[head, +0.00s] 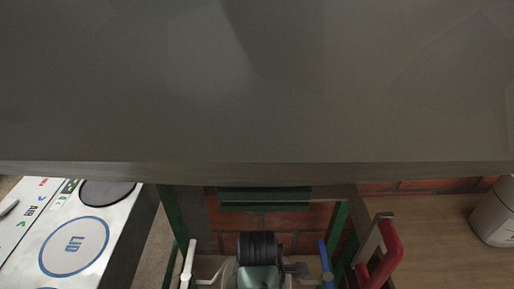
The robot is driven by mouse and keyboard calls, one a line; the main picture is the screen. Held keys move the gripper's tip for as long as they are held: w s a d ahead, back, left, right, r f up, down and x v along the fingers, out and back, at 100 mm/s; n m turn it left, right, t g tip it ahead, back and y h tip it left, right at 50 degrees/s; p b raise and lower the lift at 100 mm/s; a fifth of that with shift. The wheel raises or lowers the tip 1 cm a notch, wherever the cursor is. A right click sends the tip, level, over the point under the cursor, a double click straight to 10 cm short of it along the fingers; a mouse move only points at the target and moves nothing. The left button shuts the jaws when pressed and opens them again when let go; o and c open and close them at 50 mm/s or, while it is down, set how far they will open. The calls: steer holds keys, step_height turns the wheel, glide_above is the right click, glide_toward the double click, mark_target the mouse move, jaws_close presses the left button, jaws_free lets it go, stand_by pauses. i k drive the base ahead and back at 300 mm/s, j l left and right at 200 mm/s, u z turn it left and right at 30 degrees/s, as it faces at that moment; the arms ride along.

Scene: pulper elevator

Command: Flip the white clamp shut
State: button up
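The white clamp (188,258) shows at the bottom of the head view, left of centre. Its white lever stands nearly upright beside the green frame (172,222), and its lower end is near the picture's bottom edge. A thin white rod runs from near it toward the middle. Whether the clamp is latched cannot be told. I cannot make out my gripper anywhere in this view.
A large grey surface (250,90) fills the upper half and hides what lies behind. A black ribbed cylinder (258,246) sits low in the middle. A blue lever (326,262) and red handle (388,255) are right. A white panel marked LID (50,265) is left, a whitish container (494,215) far right.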

mark_target(185, 277)
steer(key=k, duration=1)
